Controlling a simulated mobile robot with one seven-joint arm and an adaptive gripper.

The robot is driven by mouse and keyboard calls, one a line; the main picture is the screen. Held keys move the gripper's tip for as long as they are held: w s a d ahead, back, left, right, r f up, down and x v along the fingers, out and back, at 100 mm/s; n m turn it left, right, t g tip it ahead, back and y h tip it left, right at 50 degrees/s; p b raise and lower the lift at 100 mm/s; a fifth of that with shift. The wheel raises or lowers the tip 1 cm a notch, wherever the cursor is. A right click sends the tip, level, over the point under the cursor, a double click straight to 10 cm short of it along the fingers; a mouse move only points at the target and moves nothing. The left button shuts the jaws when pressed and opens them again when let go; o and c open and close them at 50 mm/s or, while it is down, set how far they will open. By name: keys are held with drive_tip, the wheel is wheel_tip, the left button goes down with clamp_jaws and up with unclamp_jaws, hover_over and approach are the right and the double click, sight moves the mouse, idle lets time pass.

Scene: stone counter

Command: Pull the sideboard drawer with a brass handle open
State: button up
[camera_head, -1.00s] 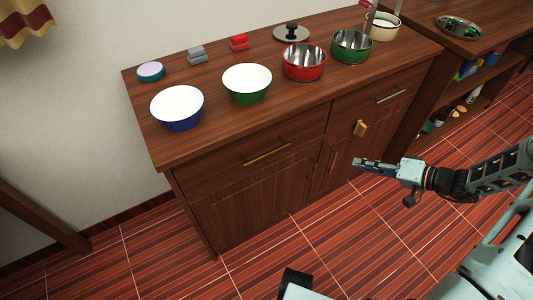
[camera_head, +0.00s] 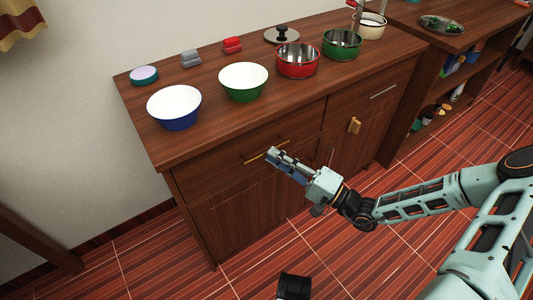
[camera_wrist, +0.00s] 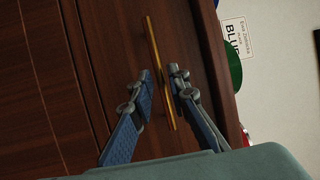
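The brown wooden sideboard (camera_head: 240,205) has two top drawers, both closed flush. The left drawer (camera_head: 215,172) carries the long brass handle (camera_head: 257,156); the handle also shows in the wrist view (camera_wrist: 155,58). In the wrist view my gripper (camera_wrist: 161,75) is open, with one finger on each side of the bar. Contact with the bar cannot be told.
The right drawer has a silver handle (camera_head: 383,90); a wooden knob (camera_head: 354,125) sits on the door below. Bowls (camera_head: 174,106), pots (camera_head: 297,61) and sponges stand on top. A shelf unit (camera_head: 450,80) stands to the right.

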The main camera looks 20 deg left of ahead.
drive_tip(key=shift+x, duration=1.7)
clamp_jaws()
